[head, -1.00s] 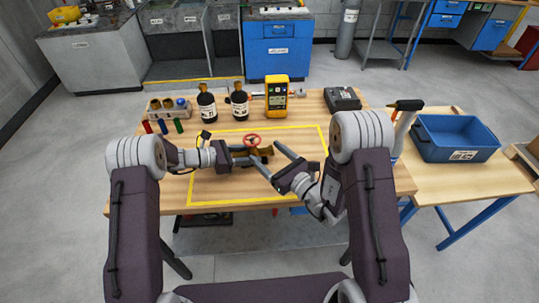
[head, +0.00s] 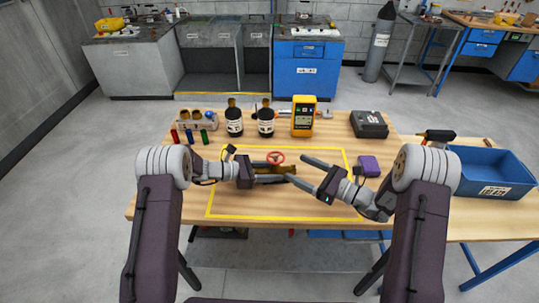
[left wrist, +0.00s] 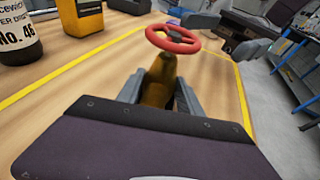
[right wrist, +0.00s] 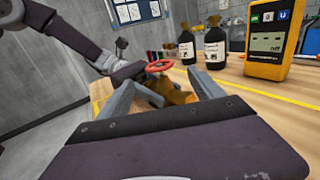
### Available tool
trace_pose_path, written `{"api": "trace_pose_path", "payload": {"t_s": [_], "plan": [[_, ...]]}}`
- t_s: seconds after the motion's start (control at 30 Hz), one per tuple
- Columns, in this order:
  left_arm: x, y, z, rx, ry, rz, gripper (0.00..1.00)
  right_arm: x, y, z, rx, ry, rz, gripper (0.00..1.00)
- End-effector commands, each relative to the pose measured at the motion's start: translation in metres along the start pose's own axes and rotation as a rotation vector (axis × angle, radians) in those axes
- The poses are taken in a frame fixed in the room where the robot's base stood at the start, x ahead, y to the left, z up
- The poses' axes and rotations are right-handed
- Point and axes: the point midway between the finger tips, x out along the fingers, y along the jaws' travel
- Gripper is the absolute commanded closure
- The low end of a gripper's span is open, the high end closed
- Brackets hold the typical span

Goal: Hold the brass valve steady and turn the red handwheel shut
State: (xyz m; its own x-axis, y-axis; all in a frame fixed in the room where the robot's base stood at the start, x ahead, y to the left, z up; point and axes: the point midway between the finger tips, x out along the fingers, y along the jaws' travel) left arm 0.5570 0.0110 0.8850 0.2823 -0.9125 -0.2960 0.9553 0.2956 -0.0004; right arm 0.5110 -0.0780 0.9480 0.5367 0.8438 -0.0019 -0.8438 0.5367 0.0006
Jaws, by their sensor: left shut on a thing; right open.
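The brass valve (head: 291,169) lies level over the yellow-outlined area of the table, with the red handwheel (head: 276,158) on its upper side. My left gripper (head: 266,173) is shut on the valve body; the left wrist view shows the brass (left wrist: 158,85) between its fingers, with the handwheel (left wrist: 172,40) above and beyond. My right gripper (head: 295,168) is open and empty, just right of the handwheel. In the right wrist view the handwheel (right wrist: 160,66) and valve (right wrist: 172,92) appear ahead, between the spread fingers, apparently not touched by them.
Two dark bottles (head: 265,122), a yellow meter (head: 304,116) and a rack (head: 196,120) stand along the back. A black case (head: 369,124) is back right, a purple block (head: 368,165) right of the outline. A blue bin (head: 490,172) stands far right. The front table is clear.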

Motion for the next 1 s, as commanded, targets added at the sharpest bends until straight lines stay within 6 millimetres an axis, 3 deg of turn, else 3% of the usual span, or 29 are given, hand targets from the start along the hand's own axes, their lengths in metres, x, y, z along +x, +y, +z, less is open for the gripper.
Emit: {"api": "trace_pose_path", "payload": {"t_s": [0.13, 0.4, 0.53, 0.7, 0.97, 1.0], "plan": [[0.0, 0.0, 0.001, 0.001, -0.001, 0.0, 0.8, 0.017, 0.002, 0.0, 0.0, -0.001, 0.004, 0.24], [0.0, 0.0, 0.001, 0.001, -0.001, 0.0, 0.8, 0.082, 0.003, 0.0, 0.0, -0.002, 0.005, 0.24], [0.0, 0.0, 0.001, 0.001, -0.001, 0.0, 0.8, 0.105, 0.002, 0.001, 0.0, -0.002, 0.003, 0.24], [0.0, 0.0, 0.001, 0.001, -0.001, 0.0, 0.8, 0.119, 0.001, 0.001, 0.0, -0.002, 0.0, 0.24], [0.0, 0.0, 0.001, 0.001, -0.001, 0.0, 0.8, 0.121, 0.001, 0.001, 0.0, -0.002, -0.001, 0.24], [0.0, 0.0, 0.001, 0.001, -0.001, 0.0, 0.8, 0.12, 0.001, 0.001, 0.0, -0.002, -0.001, 0.35]]}}
